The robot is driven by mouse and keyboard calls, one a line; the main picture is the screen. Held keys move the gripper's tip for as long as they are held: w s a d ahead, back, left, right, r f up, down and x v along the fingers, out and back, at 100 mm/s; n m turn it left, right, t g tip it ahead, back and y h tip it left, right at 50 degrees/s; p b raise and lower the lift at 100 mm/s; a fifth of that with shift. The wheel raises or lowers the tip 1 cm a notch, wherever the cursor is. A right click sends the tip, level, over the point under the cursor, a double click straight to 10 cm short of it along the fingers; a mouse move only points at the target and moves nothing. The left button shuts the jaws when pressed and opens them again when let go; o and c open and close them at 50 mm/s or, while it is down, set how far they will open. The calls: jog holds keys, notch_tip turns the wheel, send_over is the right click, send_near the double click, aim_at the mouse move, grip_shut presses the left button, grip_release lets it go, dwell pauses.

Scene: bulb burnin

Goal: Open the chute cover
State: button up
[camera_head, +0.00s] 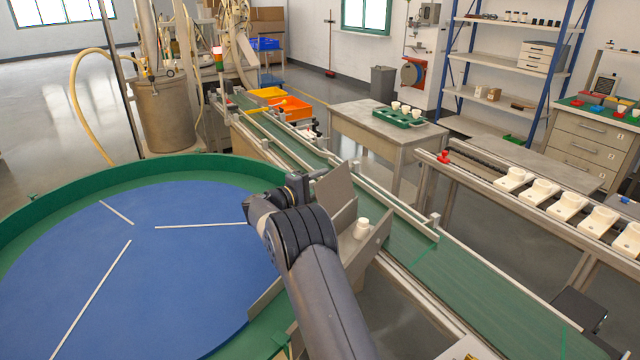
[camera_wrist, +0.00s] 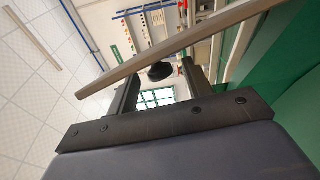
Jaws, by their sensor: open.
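The chute cover (camera_head: 338,194) is a flat grey plate. It stands tilted up over the grey chute (camera_head: 357,246) at the turntable's right edge. My gripper (camera_head: 312,178) is at the cover's upper left edge, partly hidden behind my own wrist. In the wrist view the jaws of my gripper (camera_wrist: 160,84) are open. A black round knob (camera_wrist: 160,71) shows between the fingers, apparently not clamped. A long grey edge (camera_wrist: 175,50), apparently the cover's, crosses in front of the fingers. Whether the fingers touch the cover cannot be told.
A small white piece (camera_head: 362,228) stands on the chute, right of the cover. A green conveyor (camera_head: 440,270) with metal rails runs close by on the right. The blue turntable (camera_head: 150,270) with its green rim lies left and is bare apart from white strips.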

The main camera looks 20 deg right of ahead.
grip_shut()
dwell(0.5)
